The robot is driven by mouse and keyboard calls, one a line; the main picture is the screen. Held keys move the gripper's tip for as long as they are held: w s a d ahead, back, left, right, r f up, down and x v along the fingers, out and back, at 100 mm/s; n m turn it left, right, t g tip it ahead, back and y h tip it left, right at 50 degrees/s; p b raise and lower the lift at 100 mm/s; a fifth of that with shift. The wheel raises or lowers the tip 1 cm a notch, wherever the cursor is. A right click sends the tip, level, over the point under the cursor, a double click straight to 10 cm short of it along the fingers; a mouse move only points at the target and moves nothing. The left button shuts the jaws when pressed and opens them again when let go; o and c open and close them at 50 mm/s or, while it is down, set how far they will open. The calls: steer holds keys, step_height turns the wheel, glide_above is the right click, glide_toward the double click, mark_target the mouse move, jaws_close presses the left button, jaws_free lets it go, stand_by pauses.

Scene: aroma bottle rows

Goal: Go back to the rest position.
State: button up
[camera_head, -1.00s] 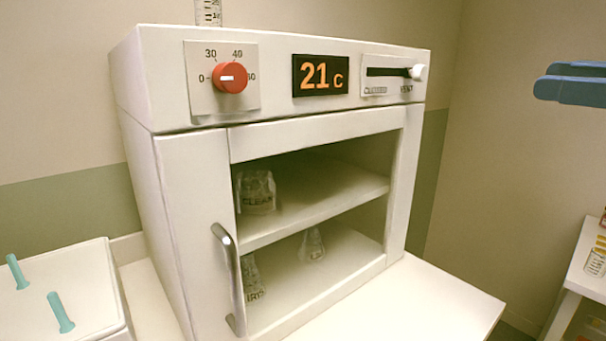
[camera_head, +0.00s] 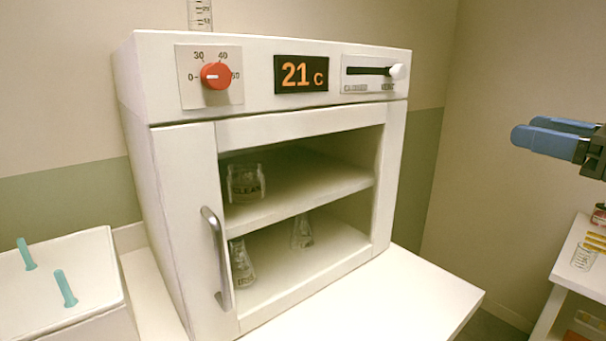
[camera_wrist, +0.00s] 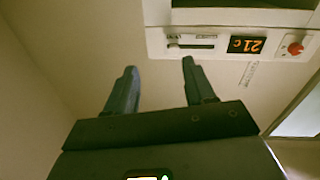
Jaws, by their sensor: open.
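My gripper (camera_head: 540,134) is at the right edge of the head view, apart from the cabinet and in front of the bare wall. Its two blue fingers point left. In the wrist view my gripper (camera_wrist: 158,82) shows two fingers spread apart with nothing between them. The white cabinet (camera_head: 180,200) stands at the middle of the head view, and its front panel (camera_wrist: 230,42) shows upside down in the wrist view.
A clear beaker (camera_head: 245,183) is on the cabinet's upper shelf. Two flasks, one left (camera_head: 241,264) and one right (camera_head: 302,232), stand on the lower level. A white box (camera_head: 60,285) with teal pegs is at left. A shelf (camera_head: 566,262) with small items is at right.

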steer(key=s+a+f+m+h, duration=0.2)
steer(key=f+m+h, duration=0.15)
steer(key=f, duration=0.75)
steer(key=s+a+f+m+h, duration=0.2)
steer(key=s+f+m+h, duration=0.15)
steer(key=f, duration=0.65)
steer(key=s+a+f+m+h, duration=0.2)
steer(key=s+a+f+m, duration=0.1)
steer(key=s+f, duration=0.8)
steer(key=s+a+n, duration=0.1)
steer(key=s+a, duration=0.1)
steer(key=s, duration=1)
steer(key=s+a+n+g, duration=0.1)
steer(key=s+a, duration=0.1)
steer(key=s, duration=1)
steer(key=shift+s+a+r+n, duration=0.2)
steer(key=shift+s+a+n, duration=0.1)
steer(key=shift+s+a, duration=0.05)
steer(key=shift+o, duration=0.3)
